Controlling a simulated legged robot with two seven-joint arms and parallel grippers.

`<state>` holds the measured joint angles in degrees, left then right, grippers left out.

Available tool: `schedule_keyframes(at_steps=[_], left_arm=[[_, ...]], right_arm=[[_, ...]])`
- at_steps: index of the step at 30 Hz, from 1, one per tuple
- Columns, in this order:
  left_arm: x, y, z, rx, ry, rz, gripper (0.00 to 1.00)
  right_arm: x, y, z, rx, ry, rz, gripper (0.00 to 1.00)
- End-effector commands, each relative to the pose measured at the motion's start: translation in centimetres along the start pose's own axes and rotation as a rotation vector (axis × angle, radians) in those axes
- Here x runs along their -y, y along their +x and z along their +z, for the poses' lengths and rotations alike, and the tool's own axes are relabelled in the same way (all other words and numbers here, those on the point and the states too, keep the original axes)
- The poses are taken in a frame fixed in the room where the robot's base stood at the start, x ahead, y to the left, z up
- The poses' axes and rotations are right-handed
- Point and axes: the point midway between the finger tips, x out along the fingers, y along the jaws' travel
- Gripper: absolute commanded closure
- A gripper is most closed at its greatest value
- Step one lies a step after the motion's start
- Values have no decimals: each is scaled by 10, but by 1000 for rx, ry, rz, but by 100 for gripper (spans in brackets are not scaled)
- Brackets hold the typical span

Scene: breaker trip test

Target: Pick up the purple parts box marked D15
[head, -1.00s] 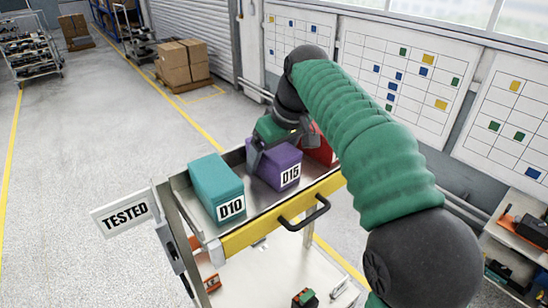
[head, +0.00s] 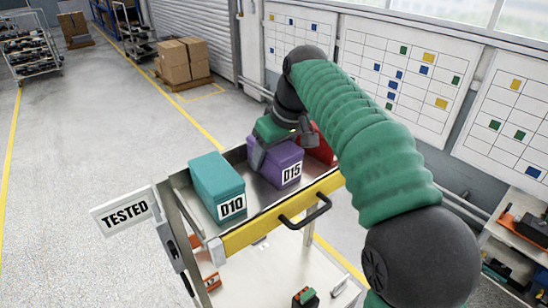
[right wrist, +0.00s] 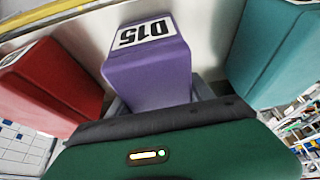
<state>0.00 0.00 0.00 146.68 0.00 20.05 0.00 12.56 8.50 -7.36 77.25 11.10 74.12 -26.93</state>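The purple parts box marked D15 (head: 281,160) sits in the top tray of the cart, between a teal box marked D10 (head: 217,181) and a red box (head: 319,147). My right gripper (head: 270,150) is over the purple box, with one finger down along its left side. In the right wrist view the purple box (right wrist: 147,72) lies between the two grey fingers (right wrist: 160,98), which sit close to its sides. Whether they press on it I cannot tell. The far finger is hidden in the head view. My left gripper is not in view.
The cart's tray has a yellow front edge (head: 250,232) with a black handle (head: 305,213). A TESTED sign (head: 126,212) sticks out at the left. The lower shelf (head: 265,272) holds small parts. Wall boards (head: 405,75) stand behind. The floor at left is open.

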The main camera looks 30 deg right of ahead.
Motion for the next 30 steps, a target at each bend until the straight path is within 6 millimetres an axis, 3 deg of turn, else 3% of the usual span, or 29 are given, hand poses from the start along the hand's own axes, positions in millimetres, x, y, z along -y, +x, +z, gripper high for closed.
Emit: schedule_keyframes(at_steps=[1,12,23,30], left_arm=[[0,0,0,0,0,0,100],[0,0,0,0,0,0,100],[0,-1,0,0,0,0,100],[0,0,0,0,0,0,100]], right_arm=[[0,0,0,0,0,0,51],[0,-1,0,-1,0,0,96],[0,-11,-4,-4,0,2,96],[-1,-51,-21,-6,-1,2,96]])
